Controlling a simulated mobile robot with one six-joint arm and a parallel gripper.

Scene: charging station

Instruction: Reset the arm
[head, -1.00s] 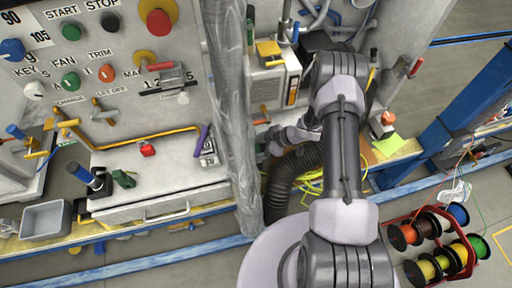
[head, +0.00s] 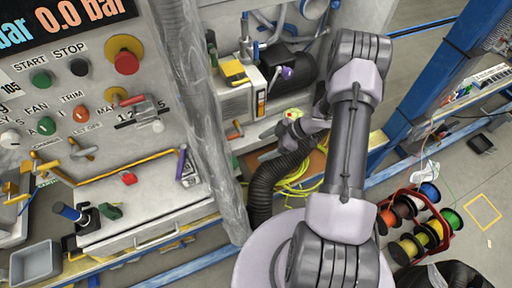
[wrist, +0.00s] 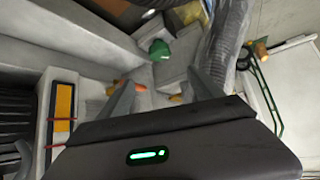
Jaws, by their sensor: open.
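My arm rises through the right half of the head view, bends at the top and folds back down towards the wall. My gripper sits at its end, low in front of the wall unit; its fingers are hard to make out there. In the wrist view my gripper (wrist: 163,92) shows two grey fingers standing apart with nothing between them, so it is open and empty. Beyond the fingers are pale panel surfaces, a green knob (wrist: 160,50) and a small orange part (wrist: 140,88).
A grey wrapped column (head: 207,120) stands left of my arm, beside the control panel (head: 90,105). A dark corrugated hose (head: 266,190) and yellow cables (head: 297,185) lie close below the gripper. A red rack of cable spools (head: 415,222) stands at right on open floor.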

